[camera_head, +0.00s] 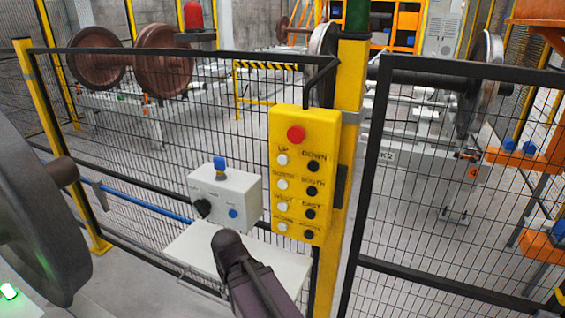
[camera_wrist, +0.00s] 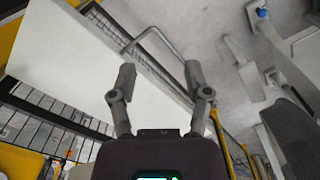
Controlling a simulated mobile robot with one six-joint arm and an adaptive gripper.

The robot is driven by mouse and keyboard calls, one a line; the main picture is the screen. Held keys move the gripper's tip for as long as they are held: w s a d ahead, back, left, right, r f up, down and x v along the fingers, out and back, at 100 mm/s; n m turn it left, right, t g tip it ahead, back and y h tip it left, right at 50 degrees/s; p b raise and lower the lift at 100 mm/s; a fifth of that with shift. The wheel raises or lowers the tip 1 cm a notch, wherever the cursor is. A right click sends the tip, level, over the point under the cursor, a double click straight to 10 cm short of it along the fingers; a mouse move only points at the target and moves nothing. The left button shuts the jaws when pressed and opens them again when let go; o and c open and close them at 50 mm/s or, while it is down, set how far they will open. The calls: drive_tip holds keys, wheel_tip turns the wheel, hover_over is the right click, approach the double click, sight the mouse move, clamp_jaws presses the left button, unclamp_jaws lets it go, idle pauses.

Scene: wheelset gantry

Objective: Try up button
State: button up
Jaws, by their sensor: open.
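The yellow button panel (camera_head: 302,233) is mounted upright on a yellow post in the head view. The up button (camera_head: 281,160) is white and sits at the top left of the button rows, under the "UP" label and below a red stop button (camera_head: 296,134). The dark down button (camera_head: 313,166) is to its right. My gripper (camera_wrist: 160,78) shows in the wrist view with its two fingers apart and nothing between them. In the head view my arm rises below and left of the panel; the fingers cannot be made out there. I see no contact with the panel.
A grey control box (camera_head: 245,185) with a blue switch stands left of the panel, above a pale shelf (camera_head: 194,249). Mesh fence (camera_head: 120,140) runs behind them. A large wheel (camera_head: 35,200) is at the far left. Wheelsets (camera_head: 163,62) stand beyond the fence.

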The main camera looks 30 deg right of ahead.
clamp_jaws()
idle(1.4)
